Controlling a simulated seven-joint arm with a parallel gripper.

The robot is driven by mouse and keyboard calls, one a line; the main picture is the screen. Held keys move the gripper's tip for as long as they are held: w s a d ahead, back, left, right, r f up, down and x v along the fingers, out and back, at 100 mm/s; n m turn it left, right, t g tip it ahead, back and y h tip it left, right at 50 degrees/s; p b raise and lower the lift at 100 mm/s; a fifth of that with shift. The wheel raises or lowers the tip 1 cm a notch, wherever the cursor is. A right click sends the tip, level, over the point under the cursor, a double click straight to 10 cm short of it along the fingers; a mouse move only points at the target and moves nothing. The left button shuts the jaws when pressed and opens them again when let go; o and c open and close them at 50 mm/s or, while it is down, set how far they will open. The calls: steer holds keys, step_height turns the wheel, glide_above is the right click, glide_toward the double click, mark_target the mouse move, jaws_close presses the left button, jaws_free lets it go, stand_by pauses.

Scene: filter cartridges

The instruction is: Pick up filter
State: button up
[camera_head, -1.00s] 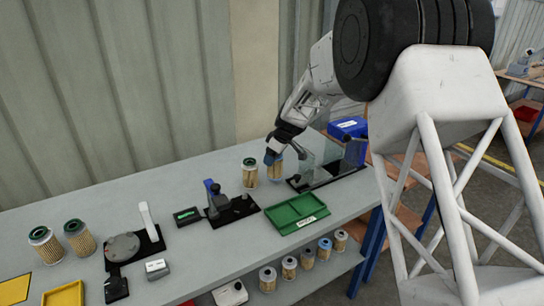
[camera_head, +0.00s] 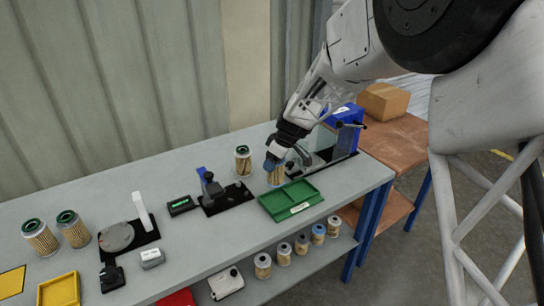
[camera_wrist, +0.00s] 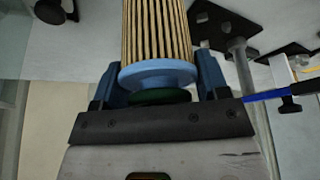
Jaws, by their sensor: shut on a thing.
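A pleated tan filter (camera_wrist: 158,35) with a light blue end cap is between the two blue fingers of my gripper (camera_wrist: 160,85) in the wrist view. The fingers are closed on it from both sides. In the head view, my gripper (camera_head: 275,164) is at the back right of the bench, and the filter (camera_head: 276,178) shows just below the fingers, partly hidden by them. I cannot tell whether its lower end touches the bench. Another filter with a dark green top (camera_head: 243,161) stands upright just left of it.
A green tray (camera_head: 291,201) lies in front of my gripper. Black fixtures stand on both sides, one with a blue clamp (camera_head: 205,180). Two filters (camera_head: 72,229) stand at the left. Several filters (camera_head: 302,245) stand on the lower shelf. A blue bin (camera_head: 345,115) is at the back right.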

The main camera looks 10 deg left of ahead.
steer(key=shift+s+d+r, duration=0.1)
steer(key=shift+s+d, duration=0.1)
steer(key=shift+s, duration=0.15)
stand_by(0.6)
steer(key=w+d+r+m+t, duration=0.1)
steer(key=w+d+r+m, duration=0.15)
steer(key=w+r, duration=1)
steer(key=w+d+m+t+h, duration=0.1)
steer(key=w+d+m, duration=0.3)
steer(key=w+d, duration=0.3)
steer(key=shift+w+d+f, duration=0.2)
steer(key=shift+w+d, duration=0.1)
steer(key=shift+d, duration=0.05)
steer(key=shift+f, duration=0.1)
step_height(320, 180, down, 13)
steer(key=shift+f, duration=0.15)
stand_by(1.1)
steer(key=shift+f, duration=0.6)
stand_by(2.2)
